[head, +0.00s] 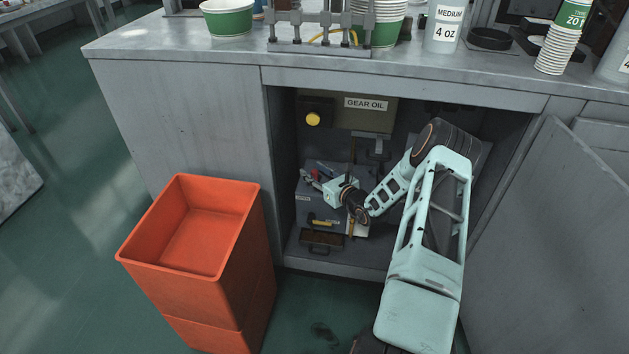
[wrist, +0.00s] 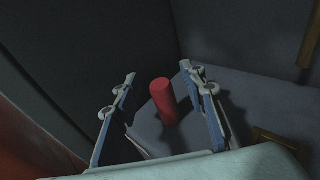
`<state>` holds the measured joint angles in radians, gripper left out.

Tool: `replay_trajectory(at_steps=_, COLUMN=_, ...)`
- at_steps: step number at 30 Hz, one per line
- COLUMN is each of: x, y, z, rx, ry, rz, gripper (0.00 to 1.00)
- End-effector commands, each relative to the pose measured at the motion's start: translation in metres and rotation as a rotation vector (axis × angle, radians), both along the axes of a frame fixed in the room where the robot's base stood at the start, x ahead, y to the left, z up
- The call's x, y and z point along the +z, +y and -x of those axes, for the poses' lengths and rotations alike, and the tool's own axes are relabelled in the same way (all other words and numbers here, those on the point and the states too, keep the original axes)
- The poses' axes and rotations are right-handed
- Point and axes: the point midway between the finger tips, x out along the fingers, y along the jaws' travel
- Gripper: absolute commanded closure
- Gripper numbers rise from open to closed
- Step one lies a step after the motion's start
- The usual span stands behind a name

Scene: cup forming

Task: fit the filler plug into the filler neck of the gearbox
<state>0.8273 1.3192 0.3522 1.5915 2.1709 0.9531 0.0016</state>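A red cylinder (wrist: 162,100), which may be the filler plug, stands upright on a grey block (wrist: 145,132) in the wrist view. My gripper (wrist: 158,74) is open, with one finger on each side of the cylinder and a gap to both. The cylinder looks beyond or between the fingertips; the exact depth is unclear. In the head view my gripper (head: 318,178) is low inside the open cabinet, pointing left. A drab box (head: 350,118) marked GEAR OIL is at the back of the cabinet. I cannot make out the gearbox's filler neck.
A yellow round knob (head: 313,119) is on a dark box at the upper left. Tools and a small brown tray (head: 322,241) lie below my gripper. An orange bin (head: 225,295) stands left of the opening. The cabinet door (head: 560,225) is open at right.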

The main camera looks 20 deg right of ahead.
Motion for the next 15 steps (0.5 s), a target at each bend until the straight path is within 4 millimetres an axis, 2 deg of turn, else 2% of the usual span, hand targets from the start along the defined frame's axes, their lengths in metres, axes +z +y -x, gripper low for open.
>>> replay_trajectory(at_steps=3, x=0.0007, y=-0.0003, z=0.0003, rx=0.000, ry=0.000, rz=0.000, gripper=0.63)
replay_trajectory(at_steps=13, x=0.0007, y=-0.0003, z=0.0005, rx=0.000, ry=0.000, rz=0.000, gripper=0.99)
replay_trajectory(at_steps=15, x=0.0007, y=-0.0002, z=0.0005, rx=0.000, ry=0.000, rz=0.000, gripper=1.00)
